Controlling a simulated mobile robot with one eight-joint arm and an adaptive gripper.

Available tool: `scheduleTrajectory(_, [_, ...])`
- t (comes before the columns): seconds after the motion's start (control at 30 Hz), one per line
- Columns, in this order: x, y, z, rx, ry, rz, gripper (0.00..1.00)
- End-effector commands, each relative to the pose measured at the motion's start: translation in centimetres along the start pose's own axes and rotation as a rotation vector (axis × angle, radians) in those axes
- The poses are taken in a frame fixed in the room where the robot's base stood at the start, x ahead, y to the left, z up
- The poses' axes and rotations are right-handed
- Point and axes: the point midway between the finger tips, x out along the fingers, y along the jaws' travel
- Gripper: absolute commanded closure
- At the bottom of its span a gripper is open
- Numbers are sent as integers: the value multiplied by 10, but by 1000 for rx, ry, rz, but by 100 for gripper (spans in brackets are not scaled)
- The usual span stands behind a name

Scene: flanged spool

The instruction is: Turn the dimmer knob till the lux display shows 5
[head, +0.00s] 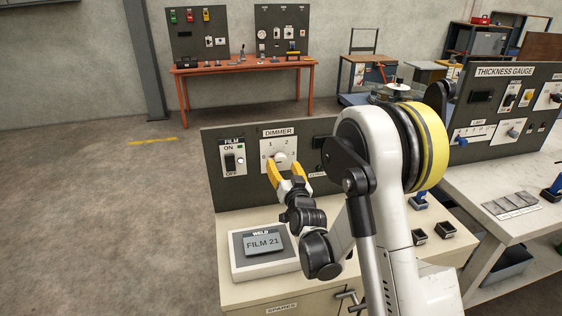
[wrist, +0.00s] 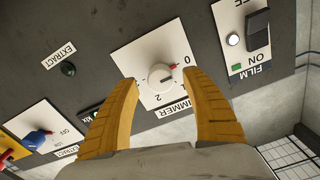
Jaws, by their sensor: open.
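The dimmer knob (head: 281,158) is a round white knob on a white plate labelled DIMMER, on a dark upright panel. In the wrist view, the knob (wrist: 159,77) has a red pointer aimed close to the 0 mark; a 2 is also readable. My gripper (head: 288,171) is open in front of the plate. In the wrist view, the yellow fingers of my gripper (wrist: 162,78) stand either side of the knob, with gaps visible. Touch cannot be told. The lux display (wrist: 89,114) is mostly hidden behind a finger; no reading shows.
A FILM ON/OFF switch (head: 230,162) sits left of the dimmer. An EXTRACT button (wrist: 68,69) is on the same panel. The THICKNESS GAUGE panel (head: 490,101) stands right.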

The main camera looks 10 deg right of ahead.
Motion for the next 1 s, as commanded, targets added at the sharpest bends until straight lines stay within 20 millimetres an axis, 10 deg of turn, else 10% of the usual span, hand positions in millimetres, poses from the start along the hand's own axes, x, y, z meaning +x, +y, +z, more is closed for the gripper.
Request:
scheduleTrajectory(0.5, [23, 0, 0, 0, 0, 0, 45])
scheduleTrajectory(0.67, [23, 0, 0, 0, 0, 0, 94])
scheduleTrajectory(1.0, [23, 0, 0, 9, 0, 0, 97])
